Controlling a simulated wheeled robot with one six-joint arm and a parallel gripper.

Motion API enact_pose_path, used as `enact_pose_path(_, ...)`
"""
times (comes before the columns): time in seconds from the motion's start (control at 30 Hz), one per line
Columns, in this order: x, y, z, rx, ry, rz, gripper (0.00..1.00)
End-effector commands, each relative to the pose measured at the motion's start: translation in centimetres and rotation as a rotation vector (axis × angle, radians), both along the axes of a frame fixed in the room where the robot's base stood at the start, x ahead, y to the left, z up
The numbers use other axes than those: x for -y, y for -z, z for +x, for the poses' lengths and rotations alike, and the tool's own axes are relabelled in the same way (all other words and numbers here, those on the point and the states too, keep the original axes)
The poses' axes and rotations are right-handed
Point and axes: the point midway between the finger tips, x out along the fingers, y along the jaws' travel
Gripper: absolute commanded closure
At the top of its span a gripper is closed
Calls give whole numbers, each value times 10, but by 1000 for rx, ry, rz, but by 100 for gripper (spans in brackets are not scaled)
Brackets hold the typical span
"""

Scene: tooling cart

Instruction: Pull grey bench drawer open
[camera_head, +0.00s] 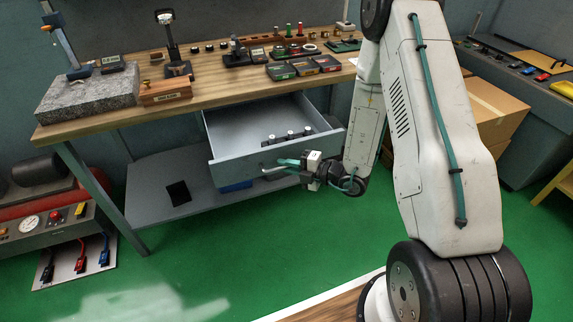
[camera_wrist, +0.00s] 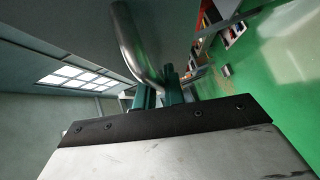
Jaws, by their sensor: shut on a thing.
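The grey bench drawer (camera_head: 232,145) hangs under the wooden bench top in the head view and stands well out from the bench. Several small dark items lie inside it. Its bar handle (camera_head: 277,172) is on the front panel. My gripper (camera_head: 296,165) is at the drawer front, shut on the handle. In the wrist view, the curved metal handle (camera_wrist: 138,50) runs down between the green fingers of my gripper (camera_wrist: 160,95). The exact contact is partly hidden by the gripper body.
The bench top (camera_head: 215,92) carries a granite block (camera_head: 88,95), gauges and small cases. A lower shelf (camera_head: 150,195) holds a dark tablet-like item. A red machine with a gauge (camera_head: 45,225) stands at left, cardboard boxes (camera_head: 497,108) at right. Green floor in front is clear.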

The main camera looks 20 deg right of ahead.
Motion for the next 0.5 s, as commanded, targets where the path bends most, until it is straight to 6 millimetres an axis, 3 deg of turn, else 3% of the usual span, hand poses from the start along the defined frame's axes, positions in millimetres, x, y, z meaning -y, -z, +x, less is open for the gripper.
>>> enact_pose_path(0.3, 1, 0, 1, 1, 7, -2, 100)
enact_pose_path(0.4, 1, 0, 1, 1, 7, -2, 67)
enact_pose_path(0.5, 0, 0, 1, 1, 4, -2, 67)
